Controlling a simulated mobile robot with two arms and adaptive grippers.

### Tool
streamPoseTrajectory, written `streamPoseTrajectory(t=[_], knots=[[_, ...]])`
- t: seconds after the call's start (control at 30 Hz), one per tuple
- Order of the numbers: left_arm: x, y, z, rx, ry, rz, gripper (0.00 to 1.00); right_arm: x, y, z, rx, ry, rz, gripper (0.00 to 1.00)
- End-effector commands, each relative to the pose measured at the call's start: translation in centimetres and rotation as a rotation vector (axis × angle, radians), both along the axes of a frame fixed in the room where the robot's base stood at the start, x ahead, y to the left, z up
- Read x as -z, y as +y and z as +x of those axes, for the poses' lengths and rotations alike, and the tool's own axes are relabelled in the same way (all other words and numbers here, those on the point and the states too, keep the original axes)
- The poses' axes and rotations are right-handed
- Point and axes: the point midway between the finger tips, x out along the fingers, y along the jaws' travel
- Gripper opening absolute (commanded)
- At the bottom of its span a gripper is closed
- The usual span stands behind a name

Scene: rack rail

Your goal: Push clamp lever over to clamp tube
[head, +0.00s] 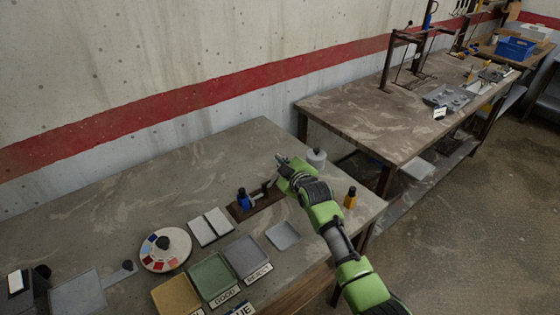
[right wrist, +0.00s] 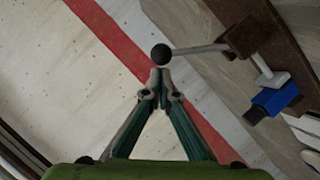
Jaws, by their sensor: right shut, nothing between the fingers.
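The clamp's brown base plate (head: 268,199) lies on the near table in the head view, with a blue part (head: 244,199) at its left end. In the right wrist view the grey lever rod (right wrist: 200,48) runs from a brown block (right wrist: 240,38) to a round black knob (right wrist: 161,54). A short pale bent piece (right wrist: 265,70) lies between the block and the blue part (right wrist: 275,100); I cannot tell whether it is the tube. My right gripper (head: 280,160) is shut and empty. Its fingertips (right wrist: 160,74) are right at the knob; contact is unclear. My left gripper is out of view.
A white jar (head: 316,158) and a yellow bottle (head: 350,198) stand close to my right arm. The table's back part is clear.

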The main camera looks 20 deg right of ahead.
Motion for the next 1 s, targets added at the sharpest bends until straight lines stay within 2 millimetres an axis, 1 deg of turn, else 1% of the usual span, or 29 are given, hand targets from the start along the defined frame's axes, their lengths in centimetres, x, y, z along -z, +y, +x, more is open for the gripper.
streamPoseTrajectory(t=[0.07, 0.2, 0.37, 0.47, 0.6, 1.0], knots=[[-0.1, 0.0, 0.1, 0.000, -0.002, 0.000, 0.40, 0.0, -0.5, 0.2, 0.001, 0.008, 0.020, 0.00], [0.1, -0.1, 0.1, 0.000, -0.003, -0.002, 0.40, 0.6, -1.8, 0.6, 0.003, 0.046, 0.116, 0.00], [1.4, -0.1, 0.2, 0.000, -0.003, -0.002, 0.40, 1.7, -3.1, 1.1, 0.003, 0.092, 0.247, 0.00], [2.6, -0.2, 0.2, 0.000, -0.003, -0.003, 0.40, 2.4, -3.7, 1.3, 0.003, 0.114, 0.307, 0.00], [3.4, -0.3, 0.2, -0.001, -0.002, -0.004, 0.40, 2.7, -4.2, 1.5, 0.001, 0.117, 0.316, 0.00], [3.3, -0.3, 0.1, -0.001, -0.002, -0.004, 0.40, 2.5, -4.3, 1.5, 0.002, 0.117, 0.316, 0.00]])
